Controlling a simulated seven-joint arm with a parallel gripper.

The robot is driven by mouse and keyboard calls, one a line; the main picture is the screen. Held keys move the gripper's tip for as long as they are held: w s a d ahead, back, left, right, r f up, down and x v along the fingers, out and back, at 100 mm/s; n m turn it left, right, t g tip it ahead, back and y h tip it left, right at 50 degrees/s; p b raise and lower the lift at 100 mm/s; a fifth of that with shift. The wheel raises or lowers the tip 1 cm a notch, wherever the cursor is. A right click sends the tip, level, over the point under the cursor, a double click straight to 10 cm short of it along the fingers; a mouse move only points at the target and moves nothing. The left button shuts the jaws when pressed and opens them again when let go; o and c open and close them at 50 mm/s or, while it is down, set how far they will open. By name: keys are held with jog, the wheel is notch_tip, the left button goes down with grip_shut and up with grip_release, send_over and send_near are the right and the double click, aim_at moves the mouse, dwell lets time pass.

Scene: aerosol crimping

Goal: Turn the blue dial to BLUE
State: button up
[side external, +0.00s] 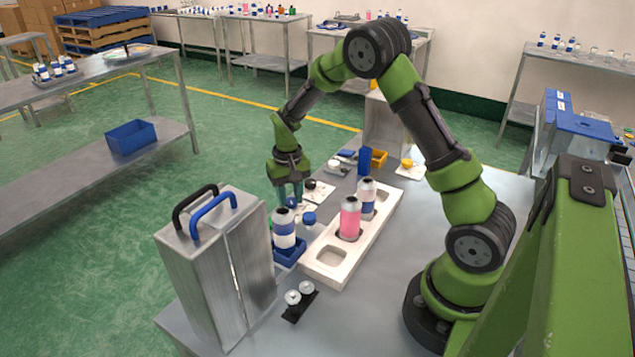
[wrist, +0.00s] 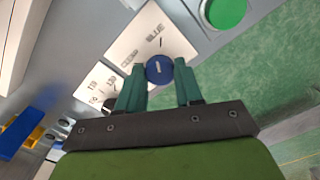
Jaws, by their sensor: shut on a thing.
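The blue dial (wrist: 159,69) sits on a white label plate (wrist: 137,37) in the wrist view, with a small pale mark on its face. The plate carries the word BLUE and a second word that I cannot read clearly. I cannot tell exactly which label the mark points to. My gripper (wrist: 160,75) has its two green fingers on either side of the dial, shut on it. In the side view my gripper (side external: 290,197) reaches down at the far left edge of the table, and the fingers mostly hide the dial.
A green button (wrist: 223,10) lies beside the plate, and a second white plate (wrist: 100,84) with numbers is nearby. A white rack (side external: 322,270) holds a pink bottle (side external: 349,218) and a blue-and-white one (side external: 367,197). A metal case (side external: 215,265) stands at the front left.

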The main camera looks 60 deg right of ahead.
aim_at(290, 200)
jog(key=shift+r+m, duration=0.1)
jog(key=shift+m, duration=1)
jog(key=o, duration=1)
jog(key=shift+o, duration=0.2)
notch_tip(290, 200, up, 17)
jog(key=shift+w, duration=0.1)
